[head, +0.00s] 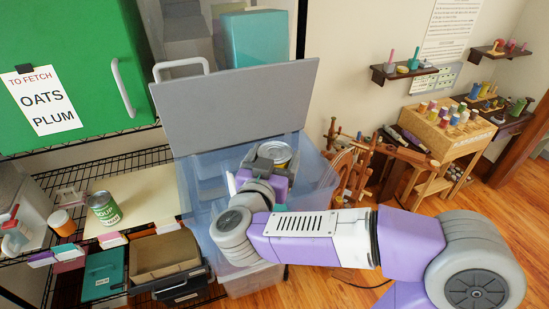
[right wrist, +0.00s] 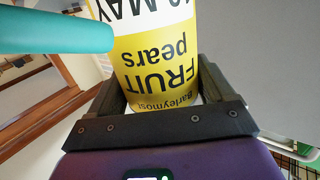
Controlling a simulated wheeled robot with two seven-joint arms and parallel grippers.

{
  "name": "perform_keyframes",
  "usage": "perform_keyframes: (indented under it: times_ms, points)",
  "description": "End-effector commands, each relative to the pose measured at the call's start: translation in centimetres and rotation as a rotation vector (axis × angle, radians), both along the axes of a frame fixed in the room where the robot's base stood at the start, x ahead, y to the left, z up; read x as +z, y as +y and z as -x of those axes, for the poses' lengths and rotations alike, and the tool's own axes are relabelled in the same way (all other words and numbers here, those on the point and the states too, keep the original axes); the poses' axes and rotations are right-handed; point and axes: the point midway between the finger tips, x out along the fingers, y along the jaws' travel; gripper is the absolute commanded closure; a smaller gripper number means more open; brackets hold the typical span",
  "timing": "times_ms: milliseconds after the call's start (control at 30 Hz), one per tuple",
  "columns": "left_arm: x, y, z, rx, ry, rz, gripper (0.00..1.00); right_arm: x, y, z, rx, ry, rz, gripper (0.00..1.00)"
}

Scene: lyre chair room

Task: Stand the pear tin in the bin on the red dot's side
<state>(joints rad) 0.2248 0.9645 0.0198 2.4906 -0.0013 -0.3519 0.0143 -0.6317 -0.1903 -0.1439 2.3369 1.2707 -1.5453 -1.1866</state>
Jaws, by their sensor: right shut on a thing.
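The pear tin (head: 278,152) has a yellow label reading "FRUIT pears", upside down in the right wrist view (right wrist: 160,62). My right gripper (head: 268,162) is shut on it, with a finger on each side of the tin in the right wrist view (right wrist: 172,85). The gripper and tin are over the clear, bluish bin (head: 201,190), whose grey lid (head: 238,105) stands raised at the back. My arm covers much of the bin's front and inside. I cannot make out a red dot or any divider. My left gripper is in neither view.
A soup tin (head: 104,209) and an orange jar (head: 62,222) stand on the wire shelf at left. A green cabinet (head: 70,60) with a "TO FETCH" note is above. A spinning wheel (head: 350,172) stands close to the bin's right. A teal rod-like thing (right wrist: 50,32) crosses the right wrist view.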

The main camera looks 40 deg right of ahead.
Motion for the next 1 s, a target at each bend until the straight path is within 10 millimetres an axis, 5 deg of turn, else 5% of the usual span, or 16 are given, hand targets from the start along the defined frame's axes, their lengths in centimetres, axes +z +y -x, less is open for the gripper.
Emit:
perform_keyframes:
  times_ms: [533, 567, 667, 1000]
  points:
    - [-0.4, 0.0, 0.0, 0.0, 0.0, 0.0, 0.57, -1.1, 0.0, 0.0, 0.001, -0.003, 0.001, 0.93]
    - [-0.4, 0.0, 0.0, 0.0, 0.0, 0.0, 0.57, -1.2, 0.0, 0.0, 0.001, 0.0, 0.0, 0.15]
    - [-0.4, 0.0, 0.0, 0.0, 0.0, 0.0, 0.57, -1.1, 0.0, 0.0, 0.001, 0.0, 0.0, 0.0]
    - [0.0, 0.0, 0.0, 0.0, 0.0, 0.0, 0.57, -0.3, 0.0, 0.0, 0.002, -0.001, -0.001, 0.0]
